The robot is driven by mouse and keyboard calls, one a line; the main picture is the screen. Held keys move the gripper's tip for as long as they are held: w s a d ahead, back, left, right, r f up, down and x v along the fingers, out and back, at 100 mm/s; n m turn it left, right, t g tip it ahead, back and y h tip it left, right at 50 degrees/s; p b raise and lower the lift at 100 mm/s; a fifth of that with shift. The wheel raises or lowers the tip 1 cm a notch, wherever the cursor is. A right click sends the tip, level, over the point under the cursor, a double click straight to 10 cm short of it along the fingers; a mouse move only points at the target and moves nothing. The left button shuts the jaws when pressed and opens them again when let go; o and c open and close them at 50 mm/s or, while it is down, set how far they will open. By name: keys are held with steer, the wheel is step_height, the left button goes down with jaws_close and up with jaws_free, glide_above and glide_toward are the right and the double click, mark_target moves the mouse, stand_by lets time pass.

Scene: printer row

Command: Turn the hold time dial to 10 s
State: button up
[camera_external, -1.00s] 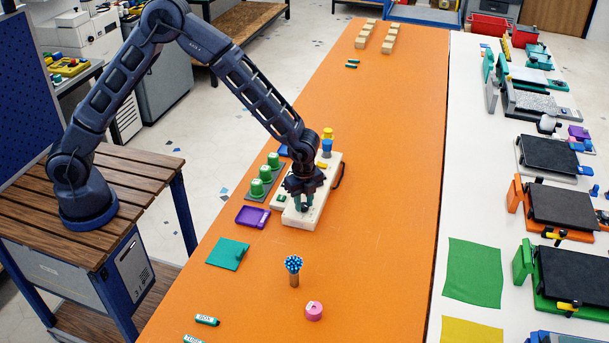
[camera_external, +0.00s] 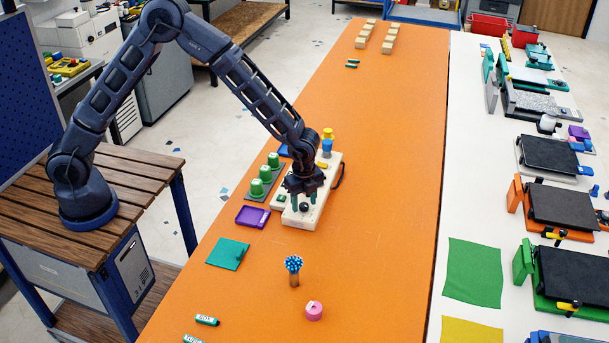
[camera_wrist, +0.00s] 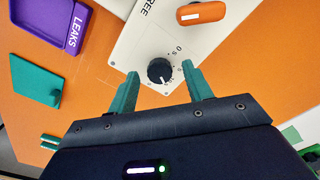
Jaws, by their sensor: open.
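The hold time dial is a round black knob (camera_wrist: 159,70) on a cream panel (camera_wrist: 142,42). In the wrist view a small white mark shows at the knob's lower edge, and small print runs around its upper right side; the setting is too small to read surely. In the external view the black dial (camera_external: 304,208) sits at the near end of the panel (camera_external: 294,221). My gripper (camera_external: 304,199) is open over it. In the wrist view its teal fingers (camera_wrist: 160,75) stand apart, one on each side of the knob, with gaps between.
An orange handle-like part (camera_wrist: 201,12) sits on the panel, right of the dial. A purple tray (camera_external: 253,216), a teal plate (camera_external: 228,253) and green knobs (camera_external: 257,187) lie left. A cup of blue-tipped pieces (camera_external: 293,279) and a pink roll (camera_external: 314,311) stand nearer, with bare orange tabletop to the right.

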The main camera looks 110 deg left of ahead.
mark_target(304, 205)
step_height(304, 205, up, 11)
steer(key=shift+f, duration=0.2)
steer(key=shift+r, duration=0.1)
stand_by(0.4)
steer(key=s+d+r+n+t+y, duration=0.1)
steer(key=s+d+r+n, duration=0.1)
steer(key=s+d+r, duration=0.65)
steer(key=s+d+r+n+t, duration=0.1)
steer(key=s+d+r+n, duration=0.1)
steer(key=s+d+r, duration=0.65)
steer(key=s+d+r+n+t, duration=0.1)
steer(key=s+d+r+n, duration=0.1)
steer(key=s, duration=1.1)
steer(key=s+d+r+n+t+h, duration=0.1)
steer(key=s+d+r+n, duration=0.1)
steer(key=s, duration=1.2)
steer(key=shift+d+r+t, duration=0.3)
steer(key=shift+d+r, duration=0.2)
steer(key=shift+r, duration=0.35)
